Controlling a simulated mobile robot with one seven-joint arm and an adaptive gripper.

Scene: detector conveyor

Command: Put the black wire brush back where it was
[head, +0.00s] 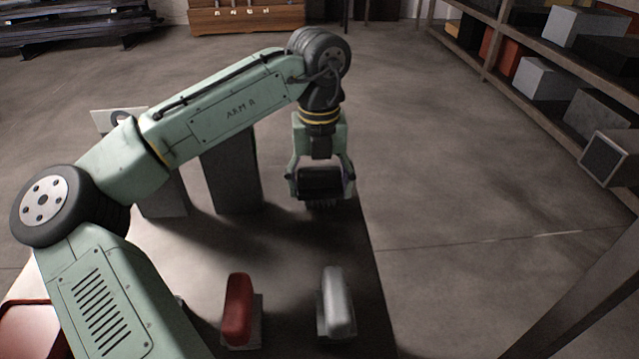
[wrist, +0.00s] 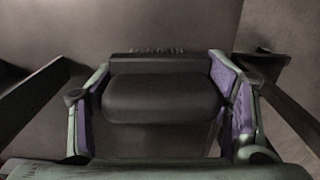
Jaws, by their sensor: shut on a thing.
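The black wire brush (head: 320,183) is held between the fingers of my gripper (head: 321,180), near the right edge of the table. Its bristles show as a thin fringe along its underside in the head view. In the wrist view the brush's dark rounded body (wrist: 160,97) fills the space between the two fingers (wrist: 163,110). The gripper is shut on it. I cannot tell for sure whether the bristles touch the table.
A red brush-like block (head: 238,308) and a grey one (head: 337,302) stand on small plates at the front of the table (head: 290,262). Dark upright blocks (head: 232,172) stand left of my gripper. A red tray (head: 28,330) is at the front left. Shelves (head: 545,110) are at the right.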

